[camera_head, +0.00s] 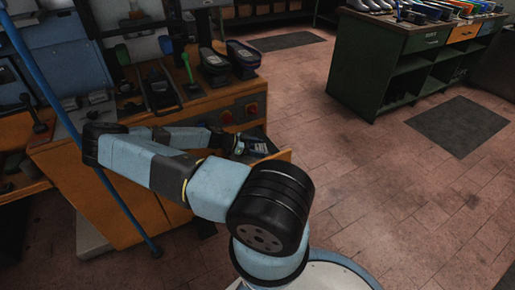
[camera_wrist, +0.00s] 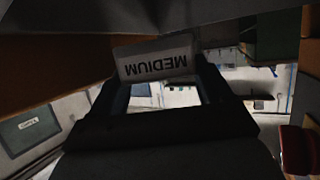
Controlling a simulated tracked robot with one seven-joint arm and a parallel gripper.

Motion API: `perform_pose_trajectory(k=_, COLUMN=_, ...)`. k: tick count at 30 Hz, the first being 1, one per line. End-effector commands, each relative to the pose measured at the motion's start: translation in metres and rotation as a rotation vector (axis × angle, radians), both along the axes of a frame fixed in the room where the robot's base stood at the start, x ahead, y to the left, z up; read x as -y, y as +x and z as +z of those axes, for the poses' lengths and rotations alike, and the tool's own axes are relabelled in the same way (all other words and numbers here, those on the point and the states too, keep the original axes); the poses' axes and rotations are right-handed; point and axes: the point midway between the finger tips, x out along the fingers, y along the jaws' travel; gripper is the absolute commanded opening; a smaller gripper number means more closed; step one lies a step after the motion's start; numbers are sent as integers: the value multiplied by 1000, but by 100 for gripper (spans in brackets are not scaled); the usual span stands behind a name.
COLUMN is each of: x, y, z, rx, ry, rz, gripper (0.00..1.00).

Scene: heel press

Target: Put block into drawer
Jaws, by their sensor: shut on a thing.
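A pale grey block (camera_wrist: 155,60) with the word MEDIUM, upside down in the picture, sits between the dark fingertips of my gripper (camera_wrist: 158,80) in the wrist view. My gripper is shut on it. In the head view my gripper (camera_head: 241,147) is at the open drawer (camera_head: 284,156) of the orange wooden bench. The drawer's front edge shows just right of the gripper, and my arm hides much of the drawer. The block is too small and dark in the head view to tell whether it touches the drawer floor.
The bench (camera_head: 205,106) carries a pair of dark shoe-like forms (camera_head: 228,62), a green-handled tool (camera_head: 187,70) and red buttons (camera_head: 252,108). A blue pole (camera_head: 75,130) slants at the left. A green workbench (camera_head: 405,60) stands far right.

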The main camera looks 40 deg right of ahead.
Motion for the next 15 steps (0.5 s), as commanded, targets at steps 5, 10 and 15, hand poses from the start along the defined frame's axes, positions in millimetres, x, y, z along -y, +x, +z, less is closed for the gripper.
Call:
perform_pose_trajectory(k=5, x=0, y=0, z=-4, rx=-1, ry=-1, rz=-1, gripper=10)
perform_pose_trajectory(k=10, x=1, y=0, z=-8, rx=0, ry=-1, rz=-1, gripper=10)
perform_pose_trajectory(k=15, x=1, y=0, z=-9, rx=0, ry=0, rz=-1, gripper=84)
